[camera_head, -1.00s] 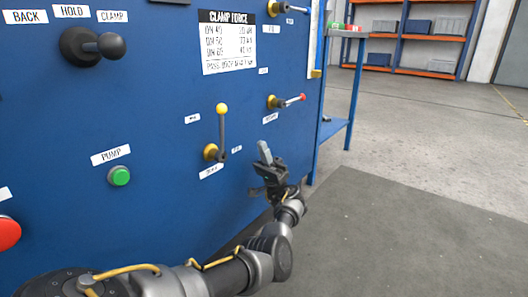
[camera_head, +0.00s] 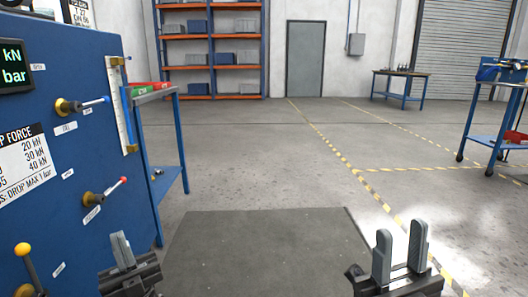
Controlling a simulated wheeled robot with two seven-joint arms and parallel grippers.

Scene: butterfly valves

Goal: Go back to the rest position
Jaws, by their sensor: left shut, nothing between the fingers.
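My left gripper (camera_head: 121,243) is at the bottom left of the head view, in front of the blue panel's right edge. Its fingers are together and hold nothing. My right gripper (camera_head: 401,236) is at the bottom right, with its two fingers apart and nothing between them. The blue panel (camera_head: 85,150) stands on the left. It carries a yellow-knobbed lever (camera_head: 28,265), partly cut off at the bottom edge, a red-tipped valve lever (camera_head: 108,190) and a blue-tipped valve lever (camera_head: 85,104).
A blue side table (camera_head: 178,140) stands beside the panel. The grey floor mat (camera_head: 265,255) ahead is clear. Shelving (camera_head: 211,50) and a door (camera_head: 304,58) are at the back. A blue cart (camera_head: 490,125) is at the right.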

